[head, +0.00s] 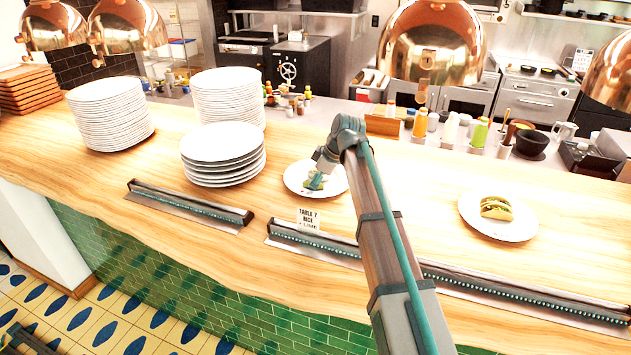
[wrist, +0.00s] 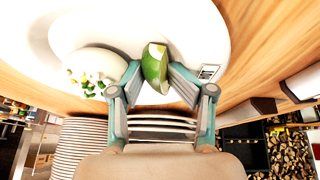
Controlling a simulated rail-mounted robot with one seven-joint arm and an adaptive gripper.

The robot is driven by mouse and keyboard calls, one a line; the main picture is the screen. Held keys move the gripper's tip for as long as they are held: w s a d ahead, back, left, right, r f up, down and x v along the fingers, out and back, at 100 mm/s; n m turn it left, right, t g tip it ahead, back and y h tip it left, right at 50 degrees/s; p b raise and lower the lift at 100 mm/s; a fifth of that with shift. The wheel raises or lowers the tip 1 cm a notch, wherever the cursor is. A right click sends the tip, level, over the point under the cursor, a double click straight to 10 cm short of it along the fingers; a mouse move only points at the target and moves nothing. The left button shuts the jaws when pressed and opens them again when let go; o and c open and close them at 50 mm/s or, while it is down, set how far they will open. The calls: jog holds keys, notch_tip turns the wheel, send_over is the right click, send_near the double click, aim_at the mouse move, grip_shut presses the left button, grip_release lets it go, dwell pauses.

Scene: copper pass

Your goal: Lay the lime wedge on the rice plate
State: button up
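The lime wedge (wrist: 154,72) is green with a pale cut face. It sits between the two teal fingertips of my gripper (wrist: 155,66) in the wrist view, with a finger against each side. The rice plate (wrist: 205,35) is white and lies under the wedge; I cannot tell whether the wedge touches it. A white rice mound (wrist: 98,62) with green and yellow bits is left of the wedge. In the head view my gripper (head: 317,178) is low over the rice plate (head: 296,183), where the fingers and wrist partly hide the rice and the wedge.
A ticket (head: 308,218) reading table 7 rice stands in front of the plate. Stacked plates (head: 223,160) stand close to the left. A taco plate (head: 478,219) is to the right. Copper lamps (head: 432,50) hang above. Sauce bottles (head: 450,128) line the back.

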jog(key=shift+d+f, duration=0.2)
jog(key=shift+f, duration=0.1)
jog(key=shift+w+d+r, duration=0.1)
jog(key=shift+w+r, duration=0.05)
jog(key=shift+r, duration=0.3)
jog(key=shift+d+r, duration=0.15)
jog(key=shift+r, duration=0.15)
jog(key=b+v, duration=0.2)
jog(key=v, duration=0.9)
jog(key=shift+r, duration=0.3)
